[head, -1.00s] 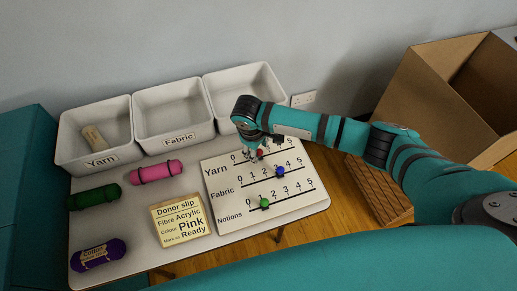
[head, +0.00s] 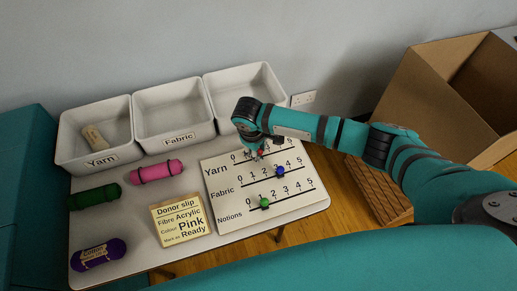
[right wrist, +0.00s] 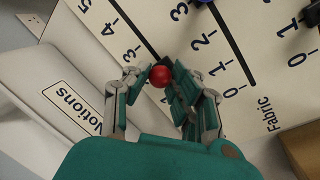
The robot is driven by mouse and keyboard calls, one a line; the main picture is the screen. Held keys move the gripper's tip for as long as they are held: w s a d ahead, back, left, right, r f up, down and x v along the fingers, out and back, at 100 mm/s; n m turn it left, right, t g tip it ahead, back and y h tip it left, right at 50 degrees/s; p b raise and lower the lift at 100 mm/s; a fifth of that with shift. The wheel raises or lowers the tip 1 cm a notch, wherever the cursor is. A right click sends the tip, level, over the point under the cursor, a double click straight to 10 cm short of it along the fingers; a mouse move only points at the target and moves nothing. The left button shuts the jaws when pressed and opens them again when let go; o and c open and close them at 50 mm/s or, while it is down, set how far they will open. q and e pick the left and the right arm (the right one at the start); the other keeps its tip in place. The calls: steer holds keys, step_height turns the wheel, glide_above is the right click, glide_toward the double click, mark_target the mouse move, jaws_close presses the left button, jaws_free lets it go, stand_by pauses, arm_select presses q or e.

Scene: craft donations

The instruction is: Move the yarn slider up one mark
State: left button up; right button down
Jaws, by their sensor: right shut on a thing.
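A white board (head: 228,220) on the table has three numbered slider lines for Yarn, Fabric and Notions. My right gripper (head: 261,152) is over the Yarn line. It is shut on the red knob of the yarn slider (right wrist: 160,75), with a finger on each side. In the right wrist view the knob is just below the printed 3, but the fingers hide the mark beside it. The blue fabric slider (head: 280,171) is near 3 and the green notions slider (head: 264,202) near 1. My left gripper is not seen.
Three white bins stand behind: Yarn (head: 72,150), Fabric (head: 150,124) and a third (head: 262,75). Green (head: 95,197), pink (head: 157,171) and purple (head: 98,254) yarn and a donor slip (head: 180,220) lie left of the board. A cardboard box (head: 430,95) is at right.

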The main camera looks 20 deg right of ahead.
steer(key=d+p, duration=0.2)
steer(key=d, duration=0.1)
steer(key=shift+d+r, duration=0.15)
steer(key=shift+r, duration=0.05)
steer(key=shift+d+f, duration=0.1)
steer(key=shift+d, duration=0.3)
steer(key=shift+f, duration=0.1)
steer(key=c, duration=1.1)
jaws_free()
steer(key=shift+a, duration=0.1)
steer(key=r, duration=0.4)
steer(key=a+r, duration=0.1)
steer(key=r, duration=0.3)
steer(key=s+r, duration=0.1)
steer(key=r, duration=0.2)
steer(key=shift+s+a+r, duration=0.1)
steer(key=shift+a+r, duration=0.25)
steer(key=shift+r, duration=0.05)
